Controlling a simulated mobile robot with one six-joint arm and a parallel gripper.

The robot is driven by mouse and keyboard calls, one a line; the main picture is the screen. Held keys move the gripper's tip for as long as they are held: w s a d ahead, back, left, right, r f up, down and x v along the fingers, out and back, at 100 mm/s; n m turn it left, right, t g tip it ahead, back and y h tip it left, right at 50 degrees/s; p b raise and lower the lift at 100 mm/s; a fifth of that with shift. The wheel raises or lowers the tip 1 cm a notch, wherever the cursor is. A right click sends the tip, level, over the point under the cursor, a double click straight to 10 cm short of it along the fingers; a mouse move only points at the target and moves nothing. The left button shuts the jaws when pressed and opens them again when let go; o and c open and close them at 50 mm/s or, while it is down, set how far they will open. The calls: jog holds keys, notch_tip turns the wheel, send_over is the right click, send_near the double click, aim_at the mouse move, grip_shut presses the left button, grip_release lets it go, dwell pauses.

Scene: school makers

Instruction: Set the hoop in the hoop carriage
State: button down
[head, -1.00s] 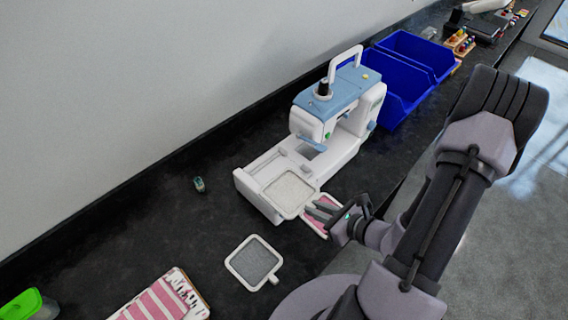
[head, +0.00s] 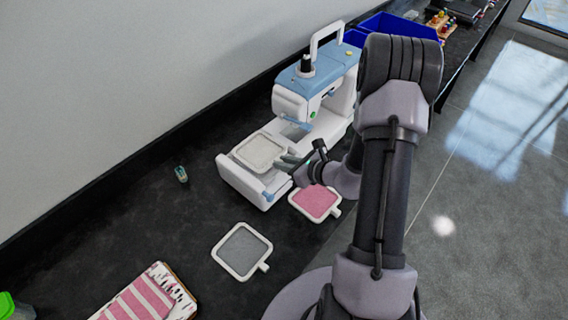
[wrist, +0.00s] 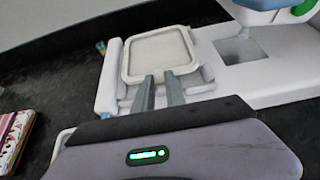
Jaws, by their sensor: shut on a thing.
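A square white-rimmed hoop with cream cloth (head: 260,151) is over the white hoop carriage (head: 236,176) of the sewing machine (head: 322,95). My gripper (head: 284,161) is shut on the hoop's near edge, reaching in from the right. In the wrist view the hoop (wrist: 158,52) extends flat ahead of the fingers (wrist: 160,82), above the white carriage (wrist: 108,82). I cannot tell whether the hoop touches the carriage or hovers slightly above it. The fingers hide the hoop's handle.
A pink hoop (head: 316,202) and a grey hoop (head: 241,250) lie on the dark counter. Striped cloth (head: 150,298) lies at lower left, and a small green item (head: 181,174) is left of the machine. Blue bins (head: 400,27) stand behind it.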

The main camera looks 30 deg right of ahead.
jog(key=shift+f, duration=0.25)
jog(key=c, duration=1.4)
grip_release()
jog(key=shift+r, duration=0.1)
